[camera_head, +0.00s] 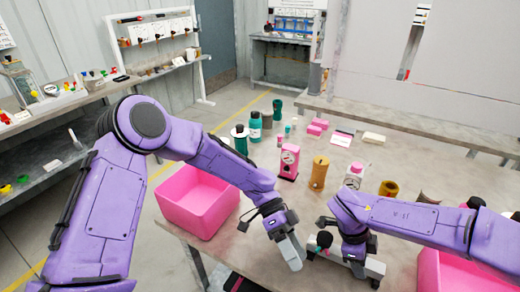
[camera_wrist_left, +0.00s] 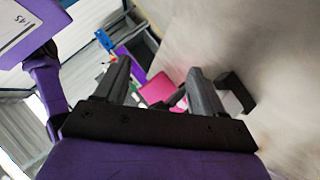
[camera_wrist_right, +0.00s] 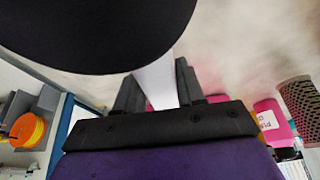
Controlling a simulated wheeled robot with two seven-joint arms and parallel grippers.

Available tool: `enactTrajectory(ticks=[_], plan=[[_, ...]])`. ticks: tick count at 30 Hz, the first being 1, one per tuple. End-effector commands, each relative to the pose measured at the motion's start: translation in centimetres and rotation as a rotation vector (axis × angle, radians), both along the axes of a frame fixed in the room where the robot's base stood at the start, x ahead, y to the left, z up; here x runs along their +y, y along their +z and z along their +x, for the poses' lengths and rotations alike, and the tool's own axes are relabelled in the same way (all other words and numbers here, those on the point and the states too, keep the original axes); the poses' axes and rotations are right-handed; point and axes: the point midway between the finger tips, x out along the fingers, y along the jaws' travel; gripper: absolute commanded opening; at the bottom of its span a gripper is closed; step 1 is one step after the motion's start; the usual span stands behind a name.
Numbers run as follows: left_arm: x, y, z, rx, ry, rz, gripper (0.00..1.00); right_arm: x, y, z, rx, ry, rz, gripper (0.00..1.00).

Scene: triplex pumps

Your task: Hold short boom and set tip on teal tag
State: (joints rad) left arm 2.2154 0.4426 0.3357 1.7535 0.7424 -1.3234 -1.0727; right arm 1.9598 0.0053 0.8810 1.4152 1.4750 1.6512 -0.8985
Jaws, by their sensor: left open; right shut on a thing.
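My right gripper (camera_head: 345,262) is low over the near part of the table at centre right. In the right wrist view its fingers (camera_wrist_right: 160,90) are closed on a pale white bar (camera_wrist_right: 158,82). A large black rounded shape (camera_wrist_right: 100,30) fills the top of that view and hides much of the bar. I cannot tell whether the bar is the short boom. My left gripper (camera_head: 292,252) is left of the right one, pointing down near the table. In the left wrist view its fingers (camera_wrist_left: 160,90) are apart, with nothing clearly between them. I cannot make out the teal tag.
A pink bin (camera_head: 198,205) stands at the table's left edge, another (camera_head: 450,275) at the lower right. Teal bottles (camera_head: 255,128), a pink pump-like block (camera_head: 289,162) and a tan cylinder (camera_head: 319,173) stand behind the grippers. A small dark-topped item (camera_head: 323,240) is beside the right gripper.

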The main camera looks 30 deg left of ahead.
Motion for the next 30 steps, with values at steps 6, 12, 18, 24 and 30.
enactTrajectory(ticks=[6, 12, 18, 24, 30], plan=[[3.3, 1.2, 3.9, -0.193, -0.103, 0.187, 0.70, 0.0, 0.1, 0.0, -0.001, 0.000, 0.001, 0.00], [5.7, 3.3, 7.6, -0.341, -0.181, 0.350, 0.70, 0.0, 0.1, 0.0, -0.001, 0.000, 0.001, 0.00], [7.8, 6.2, 11.0, -0.471, -0.246, 0.508, 0.70, 0.0, 0.0, 0.0, -0.001, 0.000, 0.001, 0.00], [9.4, 9.7, 13.9, -0.587, -0.295, 0.656, 0.70, 0.0, 0.1, 0.0, -0.001, 0.000, 0.001, 0.00], [10.6, 13.6, 16.4, -0.691, -0.333, 0.798, 0.70, 0.0, 0.1, 0.0, -0.001, 0.000, 0.001, 0.00]])
